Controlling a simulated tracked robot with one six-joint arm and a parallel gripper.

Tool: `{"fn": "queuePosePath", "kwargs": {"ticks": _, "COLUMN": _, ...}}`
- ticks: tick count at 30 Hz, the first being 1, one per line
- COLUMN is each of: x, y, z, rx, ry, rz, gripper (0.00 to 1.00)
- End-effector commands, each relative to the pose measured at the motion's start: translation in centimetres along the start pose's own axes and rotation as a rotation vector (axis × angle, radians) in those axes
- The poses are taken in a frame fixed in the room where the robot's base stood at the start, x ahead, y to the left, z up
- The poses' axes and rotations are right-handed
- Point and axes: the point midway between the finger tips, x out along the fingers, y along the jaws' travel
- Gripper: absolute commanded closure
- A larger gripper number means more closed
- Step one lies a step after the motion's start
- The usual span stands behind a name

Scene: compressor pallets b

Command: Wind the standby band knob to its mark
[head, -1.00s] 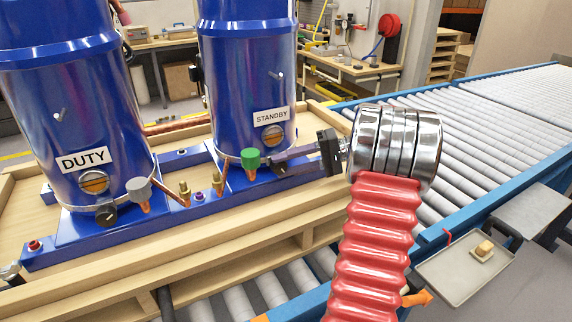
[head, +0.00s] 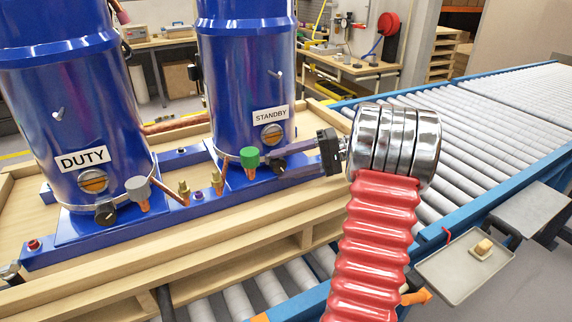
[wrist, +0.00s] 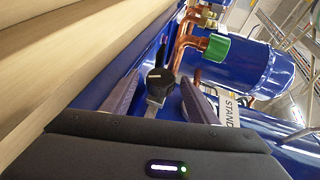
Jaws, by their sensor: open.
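The standby band knob (head: 279,167) is a small black knob low on the standby compressor (head: 247,75), just right of a green cap (head: 250,157). In the wrist view the knob (wrist: 160,78) shows a pale pointer line and sits between the fingertips of my gripper (wrist: 162,84). The fingers stand apart on either side of it, with a visible gap to each. In the head view my gripper (head: 288,163) reaches in from the right at the knob's height. I cannot make out the mark.
The duty compressor (head: 75,120) stands at left with its own black knob (head: 105,212) and grey cap (head: 138,188). Copper pipes and brass fittings (head: 184,190) lie between the two. A wooden pallet (head: 225,238) is below, and a roller conveyor (head: 470,130) runs at right.

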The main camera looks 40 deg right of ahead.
Motion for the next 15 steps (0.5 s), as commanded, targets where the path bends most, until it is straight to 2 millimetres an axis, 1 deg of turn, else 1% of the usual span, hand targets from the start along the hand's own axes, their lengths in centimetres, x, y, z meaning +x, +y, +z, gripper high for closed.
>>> {"fn": "queuePosePath", "kwargs": {"ticks": 4, "x": -0.8, "y": 0.0, "z": 0.0, "rx": 0.0, "ry": 0.001, "rz": 0.0, "gripper": 0.47}}
{"fn": "queuePosePath", "kwargs": {"ticks": 7, "x": -1.9, "y": 0.0, "z": 0.0, "rx": 0.0, "ry": 0.002, "rz": 0.001, "gripper": 0.47}}
{"fn": "queuePosePath", "kwargs": {"ticks": 11, "x": -4.0, "y": 0.1, "z": -0.1, "rx": 0.0, "ry": 0.002, "rz": 0.001, "gripper": 0.47}}
{"fn": "queuePosePath", "kwargs": {"ticks": 15, "x": -6.4, "y": 0.1, "z": -0.1, "rx": 0.0, "ry": 0.003, "rz": 0.001, "gripper": 0.47}}
